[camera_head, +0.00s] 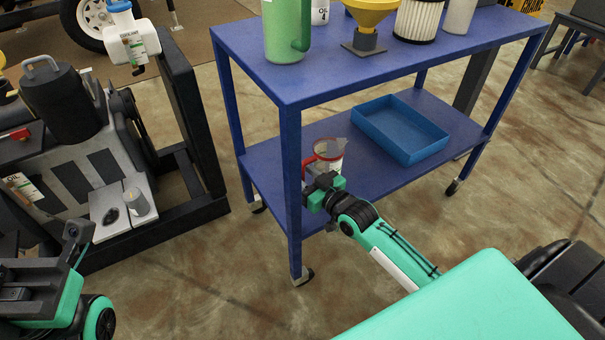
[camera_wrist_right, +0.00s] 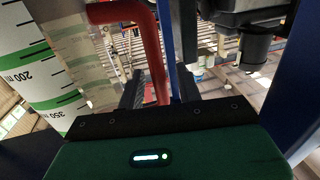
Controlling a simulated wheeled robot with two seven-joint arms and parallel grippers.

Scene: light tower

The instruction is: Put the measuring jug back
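The measuring jug (camera_head: 329,152), clear with a red rim and handle, stands upright at the lower shelf of the blue cart, near its left end. I cannot tell whether its base touches the shelf. My right gripper (camera_head: 322,182) is at the jug, beside the cart's front left post. In the right wrist view the jug's scale (camera_wrist_right: 30,60) fills the left side, and its red handle (camera_wrist_right: 152,60) passes between my right gripper's dark fingers (camera_wrist_right: 158,92). Whether they press on it is unclear. My left arm's hand (camera_head: 35,290) shows at the lower left, fingertips unclear.
A blue tray (camera_head: 400,128) lies on the lower shelf (camera_head: 365,175) to the right. The top shelf (camera_head: 350,70) holds a green jug (camera_head: 285,30), a yellow funnel (camera_head: 370,15) and a filter (camera_head: 417,18). A grey engine (camera_head: 70,150) on a black stand is to the left.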

